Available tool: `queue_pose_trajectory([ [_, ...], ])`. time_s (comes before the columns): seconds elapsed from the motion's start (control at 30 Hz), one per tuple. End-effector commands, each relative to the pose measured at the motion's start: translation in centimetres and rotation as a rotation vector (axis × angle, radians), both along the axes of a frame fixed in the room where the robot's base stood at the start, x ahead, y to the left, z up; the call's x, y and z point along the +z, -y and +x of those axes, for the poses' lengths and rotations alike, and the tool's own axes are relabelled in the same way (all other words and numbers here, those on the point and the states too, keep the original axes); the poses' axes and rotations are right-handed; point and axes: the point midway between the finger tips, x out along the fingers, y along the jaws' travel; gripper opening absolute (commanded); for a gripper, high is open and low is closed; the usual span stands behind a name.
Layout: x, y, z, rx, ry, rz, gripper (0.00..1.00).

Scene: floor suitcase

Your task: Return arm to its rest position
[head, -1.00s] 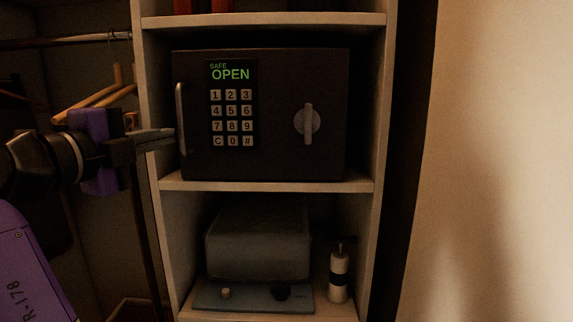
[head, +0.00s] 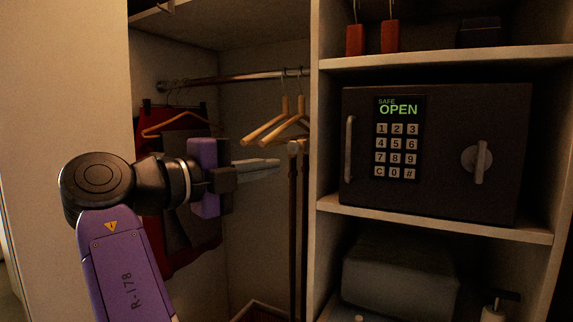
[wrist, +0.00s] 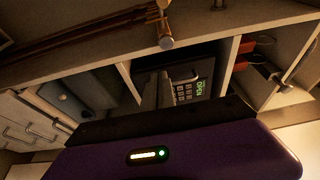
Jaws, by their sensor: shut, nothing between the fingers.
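My gripper (head: 262,165) is in the head view, left of the safe and in front of the closet's hanging space. Its fingers are together and hold nothing. My arm is bent, with the purple link below and the gripper pointing right. The dark safe (head: 440,205) sits on the middle shelf, its door closed and its display reading "SAFE OPEN". A clear gap lies between my fingers and the safe's handle (head: 349,149). The safe also shows in the wrist view (wrist: 150,92), beyond my purple gripper housing.
Wooden hangers (head: 278,125) hang from a rail (head: 230,79) just behind my gripper. Dark and red clothes (head: 190,245) hang behind my wrist. The shelf edge (head: 430,219) stands to the right. A grey box (head: 400,275) sits on the lower shelf.

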Motion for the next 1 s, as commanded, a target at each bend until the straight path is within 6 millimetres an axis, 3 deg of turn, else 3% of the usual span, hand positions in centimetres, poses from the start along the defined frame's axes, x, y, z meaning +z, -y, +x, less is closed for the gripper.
queue_pose_trajectory([
  [0.27,0.9,-1.7,1.1,0.063,-0.114,-0.152,0.0],
  [0.4,3.2,-4.0,2.7,0.209,-0.189,-0.318,0.0],
  [0.53,2.6,-6.6,3.9,0.349,-0.245,-0.496,0.0],
  [0.77,-4.6,-9.7,5.3,0.559,-0.324,-0.849,0.0],
  [1.0,-15.3,-9.7,3.7,0.702,-0.35,-1.175,0.0],
])
